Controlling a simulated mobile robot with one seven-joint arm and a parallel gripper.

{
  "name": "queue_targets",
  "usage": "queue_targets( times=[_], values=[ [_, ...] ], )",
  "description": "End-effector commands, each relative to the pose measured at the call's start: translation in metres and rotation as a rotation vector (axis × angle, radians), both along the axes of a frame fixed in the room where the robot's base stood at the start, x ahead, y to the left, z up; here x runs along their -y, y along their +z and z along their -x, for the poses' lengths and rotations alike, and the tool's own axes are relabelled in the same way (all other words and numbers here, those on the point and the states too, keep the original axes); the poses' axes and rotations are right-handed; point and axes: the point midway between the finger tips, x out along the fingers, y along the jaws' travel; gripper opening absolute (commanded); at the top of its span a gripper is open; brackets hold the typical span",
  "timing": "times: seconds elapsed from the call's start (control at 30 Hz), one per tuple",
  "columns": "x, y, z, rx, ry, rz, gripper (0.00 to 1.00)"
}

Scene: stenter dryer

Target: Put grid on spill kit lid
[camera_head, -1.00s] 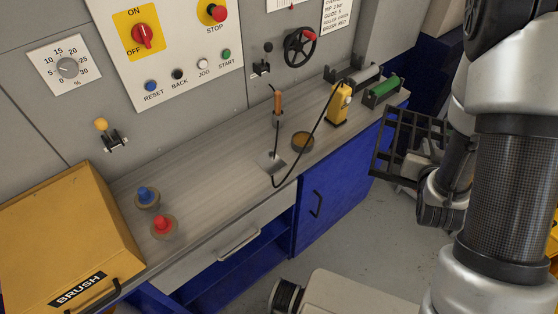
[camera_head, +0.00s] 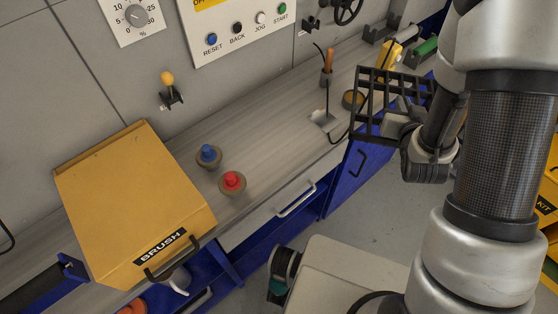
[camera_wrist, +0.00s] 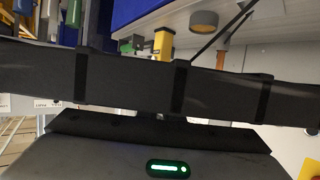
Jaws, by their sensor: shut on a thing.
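My gripper (camera_head: 402,118) is shut on the dark grid (camera_head: 356,102), an open lattice of black bars. It holds the grid up in the air in front of the bench's right part, next to my arm. In the wrist view, the grid (camera_wrist: 130,85) crosses the whole picture as a wide dark band, and the fingertips cannot be made out. A yellow box with a black label ending in "KIT" (camera_head: 546,205) is cut off at the right edge of the head view. Most of its top is out of view or behind my arm.
The grey bench (camera_head: 270,135) carries a yellow BRUSH box (camera_head: 130,190), a blue knob (camera_head: 208,154), a red knob (camera_head: 232,182) and a soldering-iron-like tool (camera_head: 327,65). A drawer handle (camera_head: 297,200) sticks out in front. The grey floor (camera_head: 350,215) between bench and arm looks clear.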

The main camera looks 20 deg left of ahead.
Motion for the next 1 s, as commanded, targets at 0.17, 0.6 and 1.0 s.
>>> queue_targets(
  times=[0.17,0.6,1.0],
  values=[
    [-0.104,-0.028,0.004,0.007,0.268,-0.002,0.0],
    [-0.307,-0.059,0.086,0.005,0.868,0.0,0.0],
    [-0.329,-0.076,0.104,-0.003,0.947,0.002,0.0]
  ],
)
